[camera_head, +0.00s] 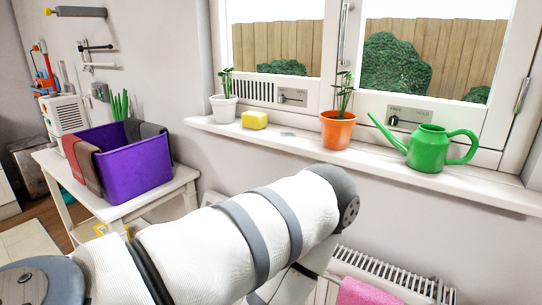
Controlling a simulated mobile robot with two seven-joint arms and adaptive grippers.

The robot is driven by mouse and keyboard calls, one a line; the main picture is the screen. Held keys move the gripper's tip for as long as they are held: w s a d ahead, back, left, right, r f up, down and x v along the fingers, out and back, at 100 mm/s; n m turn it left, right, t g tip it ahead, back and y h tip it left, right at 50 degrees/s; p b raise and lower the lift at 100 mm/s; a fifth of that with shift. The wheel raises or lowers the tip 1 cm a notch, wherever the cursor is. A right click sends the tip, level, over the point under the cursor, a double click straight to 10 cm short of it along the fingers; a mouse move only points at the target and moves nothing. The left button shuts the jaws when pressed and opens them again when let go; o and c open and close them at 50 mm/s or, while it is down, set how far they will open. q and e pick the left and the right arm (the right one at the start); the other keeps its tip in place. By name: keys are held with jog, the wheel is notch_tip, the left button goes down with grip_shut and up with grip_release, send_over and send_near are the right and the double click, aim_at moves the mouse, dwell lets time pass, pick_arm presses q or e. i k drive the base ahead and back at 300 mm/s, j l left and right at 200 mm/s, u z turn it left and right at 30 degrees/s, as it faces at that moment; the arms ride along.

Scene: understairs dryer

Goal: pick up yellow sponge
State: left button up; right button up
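The yellow sponge (254,120) lies on the white windowsill (300,146), between a white potted plant and an orange potted plant. It stands clear of both pots, with bare sill in front of it. A large white arm of mine with grey bands comes in from the lower left and crosses the lower middle, below the sill. Neither my left nor my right gripper shows in this view. Nothing covers the sponge.
The white pot (223,108) is left of the sponge; the orange pot (338,130) and green watering can (428,150) are to its right. A purple bin (138,172) sits on a white table (146,208). A radiator (395,270) with a pink towel (362,293) is below the sill.

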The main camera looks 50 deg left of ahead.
aim_at(255, 120)
jog(key=u, duration=1.75)
